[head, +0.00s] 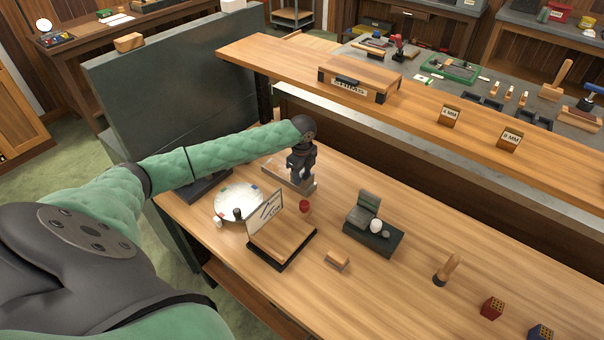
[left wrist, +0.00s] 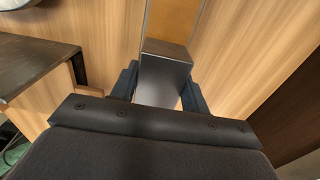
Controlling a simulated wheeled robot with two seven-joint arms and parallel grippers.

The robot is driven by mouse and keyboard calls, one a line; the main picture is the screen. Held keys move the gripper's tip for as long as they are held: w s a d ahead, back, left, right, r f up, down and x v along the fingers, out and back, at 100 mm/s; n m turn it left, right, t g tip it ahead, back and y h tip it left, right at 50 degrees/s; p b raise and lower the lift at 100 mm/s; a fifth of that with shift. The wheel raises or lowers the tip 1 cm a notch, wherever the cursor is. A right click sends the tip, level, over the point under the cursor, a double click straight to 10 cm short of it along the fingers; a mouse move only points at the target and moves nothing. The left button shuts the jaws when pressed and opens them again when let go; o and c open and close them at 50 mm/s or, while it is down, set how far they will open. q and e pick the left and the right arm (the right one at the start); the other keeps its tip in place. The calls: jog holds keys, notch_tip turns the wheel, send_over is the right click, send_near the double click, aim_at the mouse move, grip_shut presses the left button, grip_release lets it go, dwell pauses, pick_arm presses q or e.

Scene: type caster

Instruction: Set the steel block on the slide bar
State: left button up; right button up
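My left gripper (head: 301,176) points down at the left part of the bench, over a low, flat metal-edged piece (head: 275,172) that looks like the slide bar. In the left wrist view, the grey steel block (left wrist: 165,76) sits between the two dark fingers of my left gripper (left wrist: 162,88), which appear closed against its sides. Beyond the block runs a shiny strip with a brown face (left wrist: 178,22), probably the same bar. Whether the block touches the bar is hidden. In the head view the gripper hides most of the block. My right gripper is not in view.
A dark green fixture (head: 374,236) stands to the right. A raised wooden shelf (head: 290,62) runs behind. The bench's front middle has free room.

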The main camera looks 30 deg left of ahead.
aim_at(302, 172)
pick_arm(q)
jog(key=o, duration=0.4)
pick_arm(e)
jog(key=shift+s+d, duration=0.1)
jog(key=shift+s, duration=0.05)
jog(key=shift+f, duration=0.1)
pick_arm(q)
jog(key=shift+r, duration=0.3)
notch_tip(302, 172, up, 6)
jog(key=b, duration=0.2)
jog(key=shift+r+b, duration=0.15)
jog(key=shift+b, duration=0.15)
jog(key=shift+r, duration=0.45)
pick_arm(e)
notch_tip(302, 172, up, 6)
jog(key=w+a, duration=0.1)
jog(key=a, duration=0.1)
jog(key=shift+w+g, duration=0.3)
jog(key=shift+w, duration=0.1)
pick_arm(q)
jog(key=shift+f, duration=0.1)
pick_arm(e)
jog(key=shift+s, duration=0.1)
